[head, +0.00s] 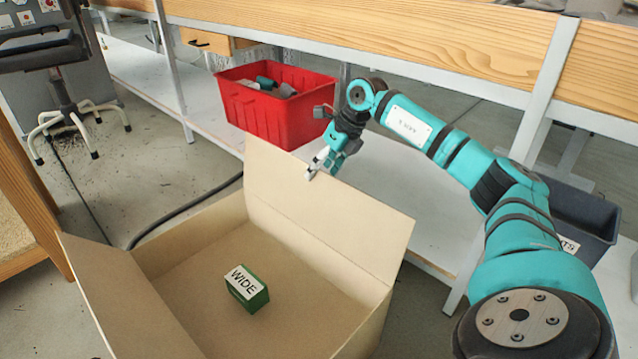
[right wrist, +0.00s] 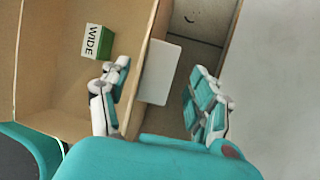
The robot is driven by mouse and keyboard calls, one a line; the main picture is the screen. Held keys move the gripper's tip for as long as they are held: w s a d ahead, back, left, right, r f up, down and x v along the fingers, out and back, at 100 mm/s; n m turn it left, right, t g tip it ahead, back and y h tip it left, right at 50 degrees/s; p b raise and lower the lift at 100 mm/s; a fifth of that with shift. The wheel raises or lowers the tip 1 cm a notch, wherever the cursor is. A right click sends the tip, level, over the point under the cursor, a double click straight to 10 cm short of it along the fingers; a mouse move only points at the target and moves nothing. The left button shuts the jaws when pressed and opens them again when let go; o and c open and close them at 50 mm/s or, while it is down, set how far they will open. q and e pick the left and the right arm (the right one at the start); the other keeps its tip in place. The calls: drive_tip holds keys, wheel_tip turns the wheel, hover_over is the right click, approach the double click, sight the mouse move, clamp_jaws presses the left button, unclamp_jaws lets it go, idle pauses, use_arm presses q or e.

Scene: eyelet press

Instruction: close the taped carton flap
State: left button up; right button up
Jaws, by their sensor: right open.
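The open tan carton (head: 150,255) stands on the floor in the head view. Its far-right flap (head: 325,215) stands up, leaning slightly outward. Another flap (head: 120,305) at the left is also raised. My right gripper (head: 318,168) is at the far-right flap's top edge. In the right wrist view my right gripper (right wrist: 158,72) is open, with one finger on each side of the flap (right wrist: 147,55). A pale rectangular patch (right wrist: 161,72) shows on the flap's outer side; I cannot tell if it is tape. My left gripper is not in view.
A green box labelled WIDE (head: 247,288) lies inside the carton. A red bin (head: 270,110) with items stands on the bench's low shelf behind the flap. A grey bin (head: 580,215) is at the right. A dark cable (head: 185,208) runs behind the carton.

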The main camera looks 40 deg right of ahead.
drive_tip(key=shift+b+x, duration=0.3)
drive_tip(key=shift+x, duration=0.75)
clamp_jaws()
